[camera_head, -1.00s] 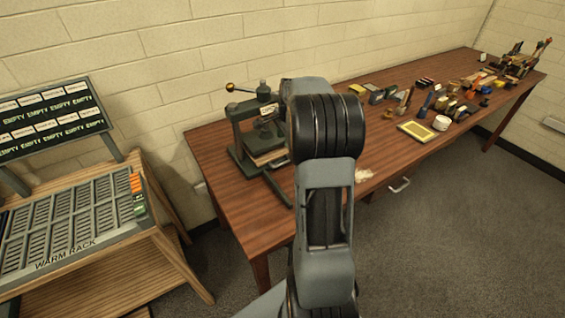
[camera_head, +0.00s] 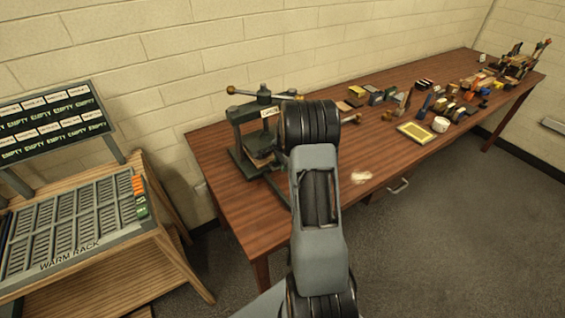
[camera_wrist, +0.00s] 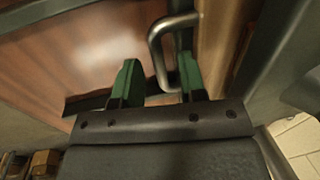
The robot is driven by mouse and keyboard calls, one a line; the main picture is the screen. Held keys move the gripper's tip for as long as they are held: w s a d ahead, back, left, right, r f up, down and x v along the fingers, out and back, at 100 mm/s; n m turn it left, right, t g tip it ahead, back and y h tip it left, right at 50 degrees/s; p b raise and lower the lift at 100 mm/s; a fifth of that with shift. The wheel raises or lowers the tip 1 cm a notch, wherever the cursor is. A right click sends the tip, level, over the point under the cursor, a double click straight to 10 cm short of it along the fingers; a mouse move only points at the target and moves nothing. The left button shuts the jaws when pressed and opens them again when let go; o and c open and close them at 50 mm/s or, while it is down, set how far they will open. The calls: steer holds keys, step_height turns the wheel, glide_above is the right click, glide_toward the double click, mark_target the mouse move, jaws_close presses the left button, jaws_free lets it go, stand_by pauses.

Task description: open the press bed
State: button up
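The press (camera_head: 236,139) is a dark green-grey frame with a screw and a cross bar with ball ends. It stands at the left end of the wooden table. Its bed (camera_head: 258,160) lies low inside the frame, and my arm hides part of its right side. In the head view my gripper is hidden behind my arm.
The long wooden table (camera_head: 220,185) stands against the brick wall. Several small blocks, jars and tools crowd its right half, with a yellow framed tray (camera_head: 416,133) near the front. A slotted warm rack (camera_head: 75,250) stands at the left. The floor on the right is clear.

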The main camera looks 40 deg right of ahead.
steer(key=shift+c, duration=0.2)
jaws_close()
stand_by(0.4)
